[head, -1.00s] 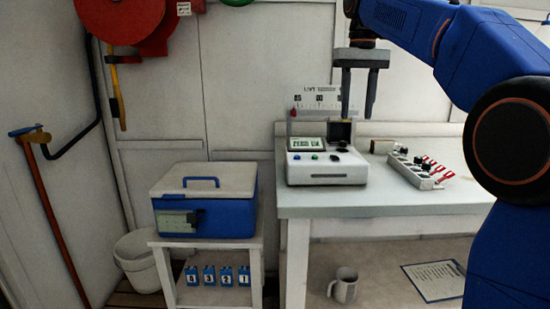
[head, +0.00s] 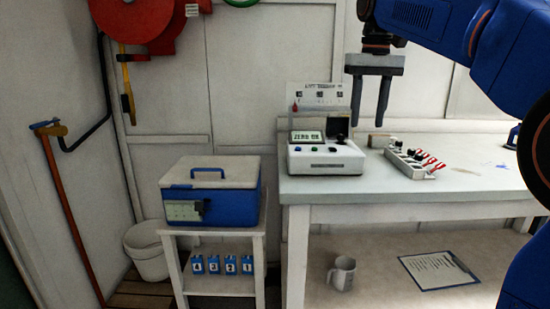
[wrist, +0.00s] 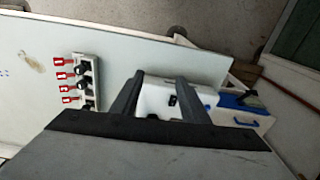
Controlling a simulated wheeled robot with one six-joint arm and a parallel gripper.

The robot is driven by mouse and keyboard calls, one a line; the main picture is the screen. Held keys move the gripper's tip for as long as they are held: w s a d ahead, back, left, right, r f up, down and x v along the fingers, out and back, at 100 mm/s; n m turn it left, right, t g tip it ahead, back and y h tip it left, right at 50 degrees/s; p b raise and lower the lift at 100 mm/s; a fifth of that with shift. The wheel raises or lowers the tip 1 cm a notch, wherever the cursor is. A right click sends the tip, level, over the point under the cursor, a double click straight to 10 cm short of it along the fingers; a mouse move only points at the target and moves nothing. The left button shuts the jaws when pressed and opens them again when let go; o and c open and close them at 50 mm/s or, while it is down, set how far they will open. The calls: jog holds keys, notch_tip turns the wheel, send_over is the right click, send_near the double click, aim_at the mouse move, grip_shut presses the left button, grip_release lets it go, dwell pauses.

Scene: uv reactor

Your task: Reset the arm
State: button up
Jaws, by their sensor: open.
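My gripper (head: 370,112) hangs in the air with its fingers pointing down, above the table and near the right side of the white instrument. It is open with nothing between its fingers. In the wrist view my gripper (wrist: 165,82) also shows open and empty, with the white instrument (wrist: 172,98) beyond the fingers. In the head view the instrument (head: 325,158) stands on the white table (head: 420,185) and its small screen reads "ZERO OK".
A rack with red-tagged items (head: 412,162) lies on the table. A blue and white cooler box (head: 215,195) stands on a side stand with numbered blue tags (head: 222,265) below. A mug (head: 342,272) and clipboard (head: 438,270) are under the table. A red reel (head: 130,15) hangs on the wall.

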jog(key=s+d+f+t, duration=0.2)
jog(key=s+d+f, duration=0.1)
jog(key=s+f, duration=1.2)
jog(key=s+d+f+t, duration=0.2)
jog(key=s+d+f, duration=0.1)
jog(key=s+f, duration=1.2)
notch_tip(320, 180, down, 4)
jog(key=shift+f+m, duration=0.2)
jog(key=shift+m, duration=0.1)
